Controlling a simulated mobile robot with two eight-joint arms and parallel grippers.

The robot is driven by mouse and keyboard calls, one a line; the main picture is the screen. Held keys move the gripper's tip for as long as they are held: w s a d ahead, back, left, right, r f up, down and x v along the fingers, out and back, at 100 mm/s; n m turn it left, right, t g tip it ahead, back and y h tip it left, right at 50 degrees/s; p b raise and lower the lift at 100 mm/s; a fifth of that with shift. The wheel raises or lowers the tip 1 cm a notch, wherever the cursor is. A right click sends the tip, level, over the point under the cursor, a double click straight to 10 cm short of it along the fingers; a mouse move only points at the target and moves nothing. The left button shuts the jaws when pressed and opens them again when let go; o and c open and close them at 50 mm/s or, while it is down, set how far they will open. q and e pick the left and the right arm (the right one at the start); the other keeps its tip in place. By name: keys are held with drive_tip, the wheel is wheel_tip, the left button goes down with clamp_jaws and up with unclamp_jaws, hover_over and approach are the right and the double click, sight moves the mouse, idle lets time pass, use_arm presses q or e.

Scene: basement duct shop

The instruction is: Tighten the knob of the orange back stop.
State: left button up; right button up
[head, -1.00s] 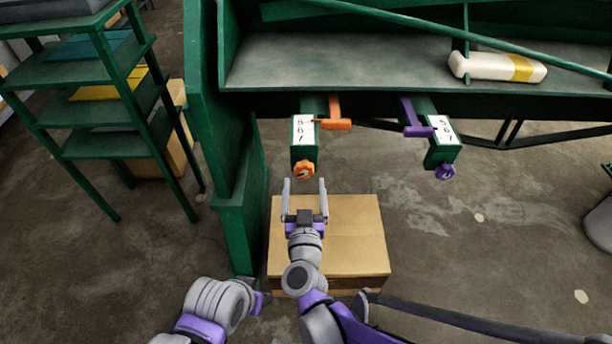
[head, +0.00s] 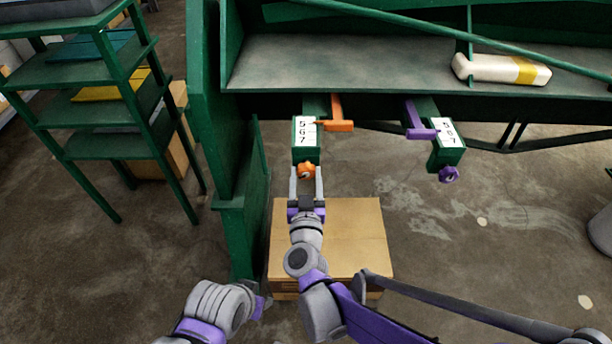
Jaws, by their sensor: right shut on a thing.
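The orange back stop (head: 338,125) sits on a green arm with a white number scale (head: 306,131) showing 5, 6, 7. Its orange knob (head: 306,171) is at the near end of that arm. My right gripper (head: 306,174) is shut on the orange knob, with one finger on each side of it. My left arm shows at the bottom left, and its gripper (head: 262,304) is partly seen there, away from the stops; its fingers cannot be made out.
A purple back stop (head: 420,133) with its own scale and purple knob (head: 449,174) is to the right. A cardboard box (head: 350,235) stands below my right gripper. A green machine frame (head: 233,200) is close on the left.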

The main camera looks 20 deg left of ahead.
drive_tip(key=shift+c, duration=1.4)
drive_tip(key=m+p, duration=0.1)
drive_tip(key=m, duration=0.3)
drive_tip(key=shift+m, duration=0.4)
drive_tip(key=m+p, duration=0.1)
drive_tip(key=m, duration=0.5)
drive_tip(key=shift+a, duration=0.1)
drive_tip(key=m, duration=0.6)
drive_tip(key=shift+m, duration=0.4)
drive_tip(key=m, duration=0.6)
drive_tip(key=shift+r+p, duration=0.1)
drive_tip(key=shift+p, duration=0.2)
drive_tip(key=shift+m, duration=0.3)
